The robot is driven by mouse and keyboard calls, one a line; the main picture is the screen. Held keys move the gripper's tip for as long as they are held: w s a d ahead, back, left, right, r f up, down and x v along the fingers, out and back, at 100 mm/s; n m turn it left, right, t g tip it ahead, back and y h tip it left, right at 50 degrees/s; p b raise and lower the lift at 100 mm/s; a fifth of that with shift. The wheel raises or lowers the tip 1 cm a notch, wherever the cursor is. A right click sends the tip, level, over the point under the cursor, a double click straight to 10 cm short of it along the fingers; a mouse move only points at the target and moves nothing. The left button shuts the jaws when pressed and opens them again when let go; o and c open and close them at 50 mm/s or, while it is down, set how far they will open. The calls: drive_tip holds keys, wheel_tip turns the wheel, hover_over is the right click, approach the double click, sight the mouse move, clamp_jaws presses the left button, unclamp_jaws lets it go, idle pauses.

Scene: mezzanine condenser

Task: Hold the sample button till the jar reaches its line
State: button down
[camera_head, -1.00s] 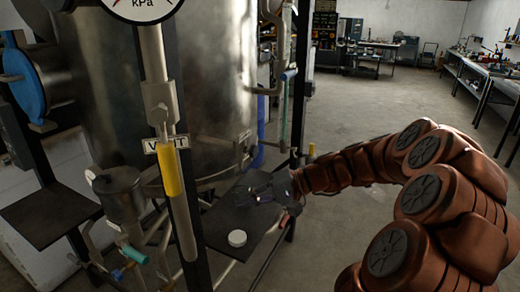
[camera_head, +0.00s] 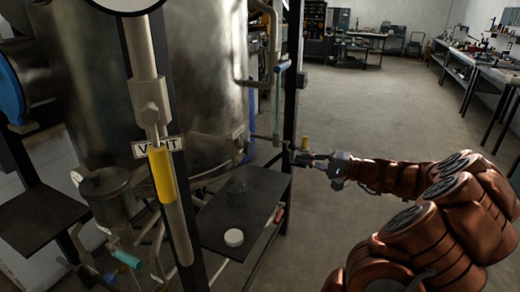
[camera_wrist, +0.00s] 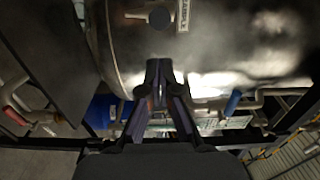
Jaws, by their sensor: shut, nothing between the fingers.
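A small dark, see-through jar (camera_head: 236,192) stands upright on a black shelf (camera_head: 262,190) below the steel tank (camera_head: 205,80). Its fill level and line are too dim to tell. A white round lid (camera_head: 233,237) lies apart from it, nearer the shelf's front. My gripper (camera_head: 300,157) is shut and empty, to the right of the jar and above the shelf's back right corner. In the wrist view, its fingertips (camera_wrist: 159,68) point at the tank's lower edge. A dark round knob (camera_wrist: 159,18), perhaps the sample button, is beyond them beside a small label plate (camera_wrist: 183,15).
A dark upright post (camera_head: 292,90) stands close to my gripper. A pipe with a yellow sleeve (camera_head: 162,175) and a VENT label (camera_head: 157,146) stand in front at the left. A blue-handled valve (camera_wrist: 232,103) is right of my fingers in the wrist view. The floor at right is open.

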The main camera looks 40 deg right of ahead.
drive_tip(key=p, duration=0.4)
approach(252, 147)
drive_tip(key=x, duration=0.5)
drive_tip(key=shift+w+a+r, duration=0.1)
drive_tip(key=shift+w+a, duration=0.05)
drive_tip(key=shift+p+x, duration=0.4)
drive_tip(key=shift+x, duration=0.45)
drive_tip(key=shift+w+f, duration=0.15)
drive_tip(key=shift+f, duration=0.05)
drive_tip(key=w+b, duration=0.1)
drive_tip(key=b, duration=0.1)
drive_tip(key=shift+a+f+b, duration=0.1)
drive_tip(key=shift+a+b, duration=0.2)
drive_tip(key=shift+a, duration=0.1)
drive_tip(key=shift+w, duration=0.15)
drive_tip(key=shift+a, duration=0.1)
idle(4.7)
